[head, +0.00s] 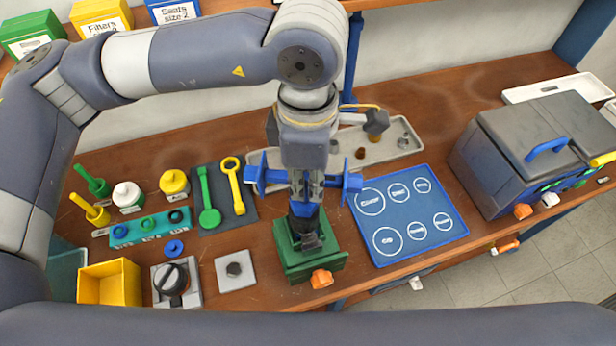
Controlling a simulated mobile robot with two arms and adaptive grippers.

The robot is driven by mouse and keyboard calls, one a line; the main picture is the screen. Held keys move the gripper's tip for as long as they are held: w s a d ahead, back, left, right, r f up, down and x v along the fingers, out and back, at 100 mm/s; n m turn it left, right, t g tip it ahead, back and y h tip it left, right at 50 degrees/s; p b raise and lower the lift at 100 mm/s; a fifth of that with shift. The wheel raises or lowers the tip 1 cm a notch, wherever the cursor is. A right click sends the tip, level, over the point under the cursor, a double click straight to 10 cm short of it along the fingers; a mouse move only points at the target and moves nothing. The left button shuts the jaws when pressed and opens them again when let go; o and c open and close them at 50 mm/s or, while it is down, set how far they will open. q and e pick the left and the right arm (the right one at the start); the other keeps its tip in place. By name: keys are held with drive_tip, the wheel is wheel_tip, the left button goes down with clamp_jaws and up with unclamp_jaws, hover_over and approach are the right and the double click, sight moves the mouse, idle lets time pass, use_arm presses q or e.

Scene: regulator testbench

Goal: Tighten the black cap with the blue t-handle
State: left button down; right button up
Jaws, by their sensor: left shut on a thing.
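My left gripper (306,190) comes down from above, shut on the blue t-handle (352,184). The handle's blue ends stick out on both sides of the fingers. A dark shaft or socket below the fingers points down at the green fixture (300,266) near the bench's front edge. A black part (312,243), seemingly the black cap, shows in that fixture just below. The gripper partly hides it, and I cannot tell whether the tool is seated on it. My right gripper is not in view.
A blue mat (405,241) with white outlines lies right of the fixture. A dark mat with a green tool (209,217) and yellow tool (233,178) lies left. A yellow bin (92,286) stands front left. A blue-grey toolbox (520,170) stands right. A tray (388,155) lies behind.

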use_arm(q)
drive_tip(key=shift+f+b, duration=0.45)
drive_tip(key=shift+b, duration=0.65)
idle(1.1)
drive_tip(key=shift+b, duration=0.45)
idle(0.4)
drive_tip(key=shift+b, duration=0.3)
drive_tip(key=shift+m+b, duration=0.55)
drive_tip(key=shift+m, duration=0.15)
drive_tip(key=shift+s+m+b, duration=0.1)
drive_tip(key=shift+m+b, duration=0.8)
drive_tip(key=shift+b, duration=0.2)
drive_tip(key=shift+m+b, duration=0.5)
drive_tip(key=shift+b, duration=0.05)
drive_tip(key=shift+m, duration=0.3)
